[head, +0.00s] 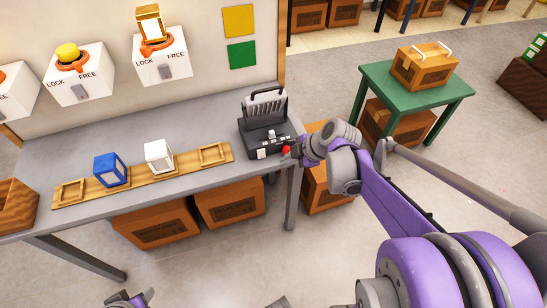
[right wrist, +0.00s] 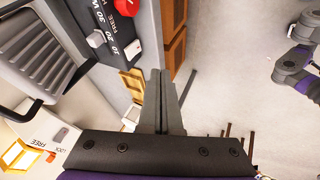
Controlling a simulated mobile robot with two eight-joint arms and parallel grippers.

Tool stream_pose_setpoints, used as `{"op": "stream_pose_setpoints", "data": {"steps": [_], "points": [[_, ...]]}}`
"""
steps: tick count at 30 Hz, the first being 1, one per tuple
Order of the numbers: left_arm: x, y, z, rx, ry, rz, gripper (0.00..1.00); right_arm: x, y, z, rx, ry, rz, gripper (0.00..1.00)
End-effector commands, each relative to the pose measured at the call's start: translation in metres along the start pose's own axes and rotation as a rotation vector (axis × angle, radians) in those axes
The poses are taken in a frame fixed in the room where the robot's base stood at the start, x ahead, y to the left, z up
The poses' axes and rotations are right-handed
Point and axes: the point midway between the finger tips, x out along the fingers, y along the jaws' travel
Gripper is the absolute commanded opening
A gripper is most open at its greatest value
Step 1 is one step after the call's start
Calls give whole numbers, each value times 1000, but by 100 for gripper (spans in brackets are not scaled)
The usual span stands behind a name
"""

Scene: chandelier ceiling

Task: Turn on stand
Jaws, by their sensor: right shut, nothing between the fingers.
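The stand (head: 265,132) is a dark box with a pale ribbed holder on top, at the right end of the grey workbench. In the right wrist view its front panel (right wrist: 92,28) shows a light switch or knob (right wrist: 97,39) beside the marks 10, 20 and 30, and a red button (right wrist: 128,5). My right gripper (head: 288,152) is shut and empty at the panel's right end, close to the red button; contact is unclear. Its closed fingers show in the right wrist view (right wrist: 158,73). My left gripper (head: 127,298) is only partly in view at the bottom edge, its jaws unclear.
A wooden rack (head: 70,191) with a blue block (head: 111,170) and a white block (head: 158,156) lies left of the stand. White LOCK/FREE boxes (head: 160,62) are on the back panel. A green table (head: 415,95) stands right. Wooden crates (head: 230,203) sit under the bench.

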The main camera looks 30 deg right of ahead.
Motion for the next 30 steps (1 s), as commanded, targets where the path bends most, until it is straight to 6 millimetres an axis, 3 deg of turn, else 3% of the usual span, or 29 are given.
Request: {"op": "stream_pose_setpoints", "data": {"steps": [15, 21, 30], "points": [[13, 0, 10, 0, -7, 0, 50, 101, -1, 0, -2, 1, -2, 0], [10, 0, 8, 0, -5, 0, 50, 112, 26, 1, 0, 0, 0, 0], [10, 0, 7, 0, -5, 0, 50, 117, 34, 2, 1, 0, 0, 0]]}}
